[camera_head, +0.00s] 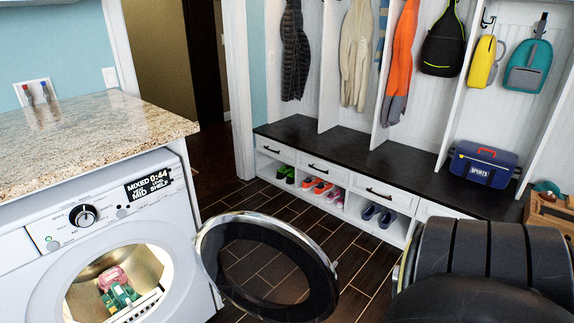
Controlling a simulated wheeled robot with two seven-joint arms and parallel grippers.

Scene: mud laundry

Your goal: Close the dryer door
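The dryer (100,215) stands at the left under a granite countertop, with its control panel lit. Its round door (222,225) has a silver rim and dark glass. It is swung wide open, hinged on the right side of the opening, and sticks out over the floor. Inside the lit drum (95,300) lie a pink item and a green item. A black, ribbed part at the lower right looks like my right arm. It stands to the right of the door, apart from it. Neither gripper's fingers show in the view.
A white bench with a dark top (340,155), drawers and shoe cubbies runs along the back. A blue sports bag (482,165) sits on it, and a wooden crate (550,214) is at the far right. Dark tiled floor (350,250) lies clear between door and bench.

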